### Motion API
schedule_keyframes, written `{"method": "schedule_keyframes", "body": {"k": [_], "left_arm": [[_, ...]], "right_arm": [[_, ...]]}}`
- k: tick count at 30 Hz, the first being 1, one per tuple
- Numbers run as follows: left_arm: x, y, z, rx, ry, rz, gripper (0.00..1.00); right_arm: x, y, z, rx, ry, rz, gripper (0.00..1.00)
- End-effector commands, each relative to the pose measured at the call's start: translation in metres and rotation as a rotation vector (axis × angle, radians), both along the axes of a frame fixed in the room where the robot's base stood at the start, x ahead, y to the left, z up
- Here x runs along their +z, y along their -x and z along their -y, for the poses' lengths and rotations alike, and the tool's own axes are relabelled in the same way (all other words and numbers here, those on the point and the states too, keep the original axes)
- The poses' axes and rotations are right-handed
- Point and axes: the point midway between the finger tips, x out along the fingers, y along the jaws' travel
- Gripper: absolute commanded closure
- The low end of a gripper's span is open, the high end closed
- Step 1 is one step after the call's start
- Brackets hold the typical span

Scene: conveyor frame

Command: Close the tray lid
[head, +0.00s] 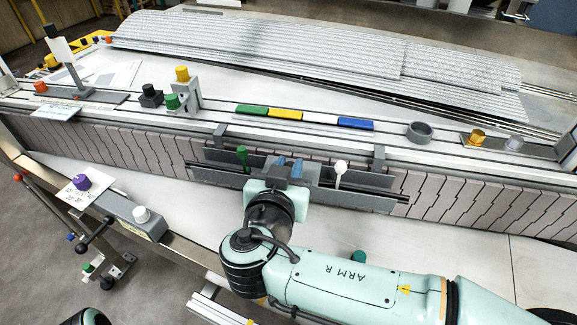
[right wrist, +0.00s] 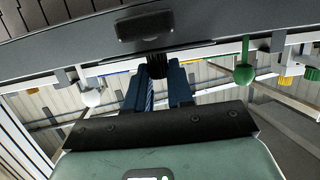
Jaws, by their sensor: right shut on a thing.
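A long dark grey tray (head: 370,199) with a flat panel is fixed along the near side of the conveyor frame. A green knob (head: 243,155) and a white ball knob (head: 340,168) stand at it, left and right of my right gripper (head: 289,168). Its blue fingers are shut on a small black handle (right wrist: 157,66) below a grey panel (right wrist: 220,52) in the right wrist view. The green knob (right wrist: 244,72) and white ball (right wrist: 91,97) show there too. My gripper hides the tray's middle in the head view; I cannot tell how far the lid is open. My left gripper is out of view.
The slatted conveyor belt (head: 460,210) runs behind the tray. Green, yellow, white and blue strips (head: 356,124), a grey ring (head: 420,131) and colored knobs line the frame. A control box with a white button (head: 141,214) is at left. The near white surface (head: 470,255) is largely clear.

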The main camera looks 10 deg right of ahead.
Motion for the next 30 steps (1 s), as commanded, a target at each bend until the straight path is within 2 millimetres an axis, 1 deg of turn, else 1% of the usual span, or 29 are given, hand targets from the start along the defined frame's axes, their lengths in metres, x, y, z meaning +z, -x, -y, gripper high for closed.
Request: {"method": "schedule_keyframes", "body": {"k": [2, 3, 4, 5, 13, 17, 20, 30], "left_arm": [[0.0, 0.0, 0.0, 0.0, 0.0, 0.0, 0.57], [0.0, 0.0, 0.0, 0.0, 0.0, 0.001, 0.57], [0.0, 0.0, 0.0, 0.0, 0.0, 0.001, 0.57], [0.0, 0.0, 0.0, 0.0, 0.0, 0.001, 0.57], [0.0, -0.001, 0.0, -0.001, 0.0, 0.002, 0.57], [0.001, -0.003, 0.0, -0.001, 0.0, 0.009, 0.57], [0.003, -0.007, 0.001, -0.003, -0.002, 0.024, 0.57], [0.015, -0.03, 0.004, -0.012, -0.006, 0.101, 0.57]], "right_arm": [[0.001, 0.0, 0.0, 0.001, -0.001, 0.0, 1.0], [0.001, 0.0, 0.0, 0.001, -0.001, 0.0, 0.68], [0.001, 0.0, 0.0, 0.001, 0.0, 0.0, 0.58], [0.0, 0.0, 0.0, 0.001, 0.0, 0.0, 0.52], [0.0, 0.0, 0.0, 0.0, 0.0, -0.002, 0.52], [0.002, 0.007, -0.004, 0.002, 0.0, -0.002, 0.52], [0.006, 0.02, -0.009, 0.003, -0.001, -0.002, 0.52], [0.026, 0.087, -0.037, 0.005, -0.001, -0.001, 0.52]]}}
